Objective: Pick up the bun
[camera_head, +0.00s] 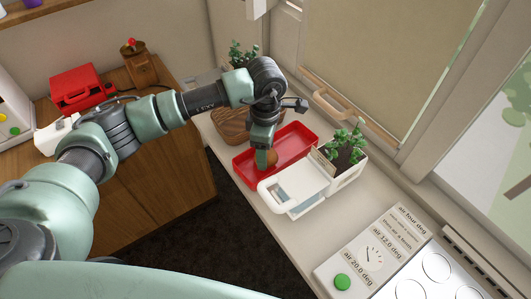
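A small brown bun (270,157) is at the red tray (298,143) on the counter, near the tray's left-middle part. My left gripper (264,158) points down over the tray, with its fingers at the bun. A finger hides part of the bun, and I cannot tell whether the fingers press on it or whether it is off the tray floor. My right gripper is not in view.
A white handled container (298,188) stands close in front of the tray. A control panel (372,255) with a green button is at the lower right.

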